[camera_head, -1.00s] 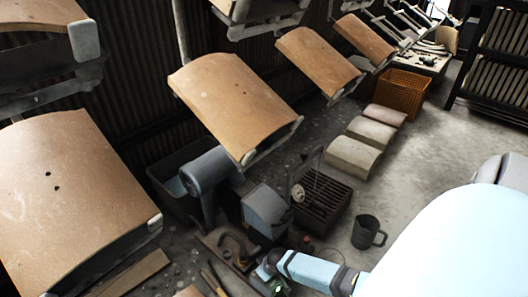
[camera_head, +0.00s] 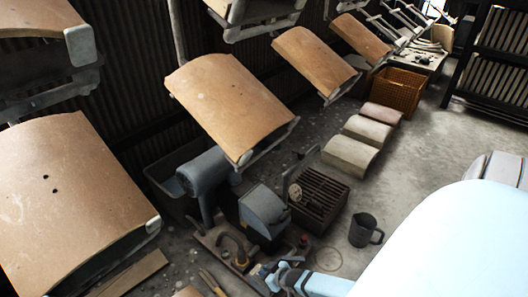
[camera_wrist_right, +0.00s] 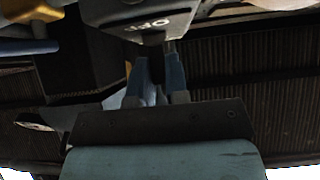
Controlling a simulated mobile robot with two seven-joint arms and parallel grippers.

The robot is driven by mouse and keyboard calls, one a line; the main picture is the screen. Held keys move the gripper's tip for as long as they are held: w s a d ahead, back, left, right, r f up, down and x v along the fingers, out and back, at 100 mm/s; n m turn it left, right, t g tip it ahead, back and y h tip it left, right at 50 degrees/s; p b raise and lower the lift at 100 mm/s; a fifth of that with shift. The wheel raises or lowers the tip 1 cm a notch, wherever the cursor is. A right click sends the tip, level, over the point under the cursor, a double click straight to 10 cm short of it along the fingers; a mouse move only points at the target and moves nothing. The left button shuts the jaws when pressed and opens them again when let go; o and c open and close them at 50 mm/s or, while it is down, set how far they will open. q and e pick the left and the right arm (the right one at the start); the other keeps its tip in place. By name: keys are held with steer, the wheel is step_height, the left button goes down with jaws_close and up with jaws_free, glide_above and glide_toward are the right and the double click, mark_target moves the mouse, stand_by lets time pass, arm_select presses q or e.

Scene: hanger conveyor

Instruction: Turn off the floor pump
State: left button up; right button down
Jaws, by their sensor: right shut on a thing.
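A blue-grey box (camera_head: 262,212) with a sloped top stands on the floor at the lower middle of the head view; I cannot tell if it is the floor pump. My right gripper (camera_head: 270,272) is low in front of it, small and partly cut by the picture's lower edge. In the right wrist view, a grey housing (camera_wrist_right: 145,22) with upside-down "OFF" lettering is just beyond my fingertips. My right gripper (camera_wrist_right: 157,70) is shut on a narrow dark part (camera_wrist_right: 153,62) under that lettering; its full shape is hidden. My left gripper is not in view.
A grey motor-like unit (camera_head: 205,175), a dark grate (camera_head: 320,200) and a dark mug (camera_head: 365,230) stand around the box. A curved pipe (camera_head: 236,243) is at its left. Brown boards (camera_head: 230,105) hang overhead. Bare floor (camera_head: 425,140) lies to the right.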

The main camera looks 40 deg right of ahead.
steer(key=t, duration=0.1)
steer(key=s+t, duration=0.1)
steer(key=t, duration=0.1)
steer(key=shift+f+b, duration=0.2)
steer(key=shift+b, duration=0.2)
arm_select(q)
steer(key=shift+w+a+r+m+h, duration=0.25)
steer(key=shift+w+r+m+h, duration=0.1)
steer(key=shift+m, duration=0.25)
arm_select(e)
steer(key=shift+s+d+t, duration=0.1)
steer(key=shift+s+t, duration=0.1)
steer(key=shift+t, duration=0.5)
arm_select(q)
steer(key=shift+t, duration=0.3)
arm_select(e)
steer(key=c, duration=1.1)
jaws_free()
